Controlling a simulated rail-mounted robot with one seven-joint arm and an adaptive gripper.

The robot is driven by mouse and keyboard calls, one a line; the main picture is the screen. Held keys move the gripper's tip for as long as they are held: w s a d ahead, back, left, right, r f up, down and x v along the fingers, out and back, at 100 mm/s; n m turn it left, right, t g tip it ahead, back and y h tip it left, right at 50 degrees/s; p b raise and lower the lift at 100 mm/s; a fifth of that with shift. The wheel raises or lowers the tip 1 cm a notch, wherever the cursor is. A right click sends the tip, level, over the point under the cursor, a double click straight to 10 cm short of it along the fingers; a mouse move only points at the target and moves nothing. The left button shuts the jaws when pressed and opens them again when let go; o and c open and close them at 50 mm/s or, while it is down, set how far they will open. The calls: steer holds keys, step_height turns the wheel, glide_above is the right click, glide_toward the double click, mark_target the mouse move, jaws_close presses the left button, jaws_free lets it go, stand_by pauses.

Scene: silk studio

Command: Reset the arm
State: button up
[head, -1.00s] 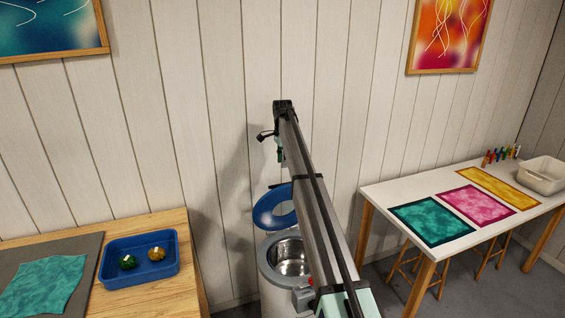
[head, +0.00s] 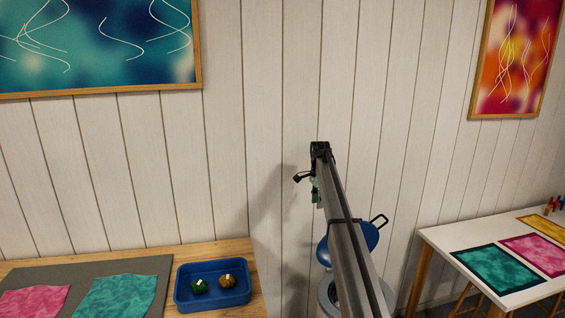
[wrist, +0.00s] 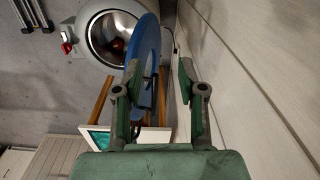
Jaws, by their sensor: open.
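My gripper (wrist: 160,82) is open, with its two green-and-grey fingers apart and nothing held between them. In the head view, my gripper (head: 316,190) is small and hangs at the far end of my arm, in front of the white panelled wall. The steel vat (wrist: 108,38) with its raised blue lid (wrist: 145,50) shows beyond the fingers in the wrist view. The lid lies behind the fingers in that picture; I cannot tell how far apart they are. In the head view, my arm partly covers the lid (head: 368,236) and the vat (head: 326,292).
A blue tray (head: 184,299) with two small round items stands on the wooden table (head: 258,285) at lower left, beside teal cloth (head: 120,297). A white table (head: 440,240) with coloured cloths stands at right. The wall (wrist: 245,70) runs close along the gripper's right side.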

steer(key=s+d+f+n+g, duration=0.1)
steer(key=s+f+n, duration=0.5)
steer(key=s+f, duration=1.3)
steer(key=s+d+f+n, duration=0.1)
steer(key=s+f+n, duration=0.5)
steer(key=s+f, duration=1.35)
steer(key=s+f+g, duration=0.2)
steer(key=s+f, duration=0.3)
steer(key=s, duration=1)
steer(key=s+d+f+n+g, duration=0.1)
steer(key=s+f, duration=0.4)
steer(key=s, duration=1.1)
steer(key=s+f+n+g, duration=0.1)
steer(key=s+f+g, duration=0.2)
steer(key=s, duration=1.2)
step_height(320, 180, down, 2)
steer(key=shift+s+d+f, duration=0.2)
steer(key=shift+d+f, duration=0.05)
